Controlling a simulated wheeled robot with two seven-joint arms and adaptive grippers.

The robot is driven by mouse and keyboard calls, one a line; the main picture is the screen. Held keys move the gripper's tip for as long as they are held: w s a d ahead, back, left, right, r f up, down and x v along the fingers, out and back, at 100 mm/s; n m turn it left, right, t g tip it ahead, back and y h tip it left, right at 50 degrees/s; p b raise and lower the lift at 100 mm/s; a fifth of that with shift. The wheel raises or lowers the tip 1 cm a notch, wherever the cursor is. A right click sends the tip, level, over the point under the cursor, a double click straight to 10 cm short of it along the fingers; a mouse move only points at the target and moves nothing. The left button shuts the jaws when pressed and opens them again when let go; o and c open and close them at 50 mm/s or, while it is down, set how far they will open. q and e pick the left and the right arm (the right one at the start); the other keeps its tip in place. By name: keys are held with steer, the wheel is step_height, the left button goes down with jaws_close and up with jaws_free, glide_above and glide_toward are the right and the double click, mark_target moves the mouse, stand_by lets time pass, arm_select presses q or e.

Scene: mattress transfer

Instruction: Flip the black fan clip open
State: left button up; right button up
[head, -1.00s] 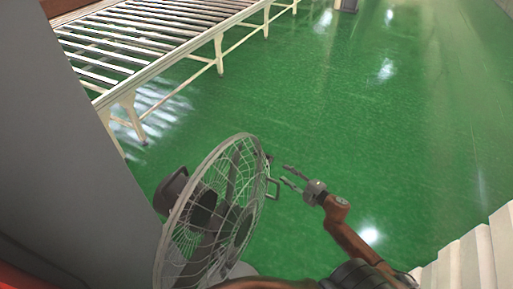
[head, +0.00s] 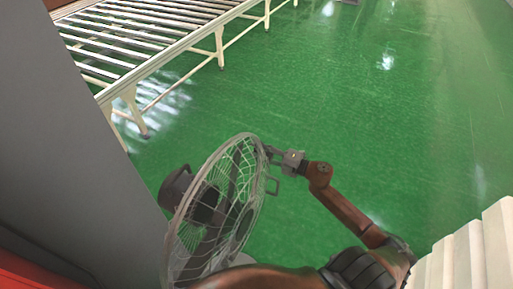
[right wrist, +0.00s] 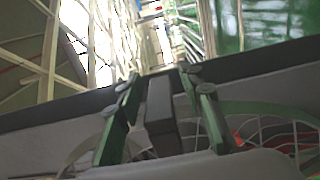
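The grey wire-cage fan (head: 215,210) stands at the lower middle of the head view, with a dark motor housing at its back. My right gripper (head: 268,152) is at the upper right rim of the fan. In the right wrist view a black block, seemingly the fan clip (right wrist: 161,112), stands between the two fingers of the right gripper (right wrist: 162,95). Gaps show on both sides of it, so the gripper is open around it. In the head view the clip cannot be made out behind the gripper. My left gripper is not in view.
A roller conveyor (head: 150,45) stands at the upper left. A grey panel (head: 75,130) fills the left side. White ridged blocks (head: 475,250) are at lower right. The green floor (head: 400,120) is clear.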

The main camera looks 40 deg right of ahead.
steer(key=shift+w+a, duration=0.25)
steer(key=shift+w, duration=0.15)
steer(key=shift+c, duration=0.2)
jaws_close()
stand_by(0.3)
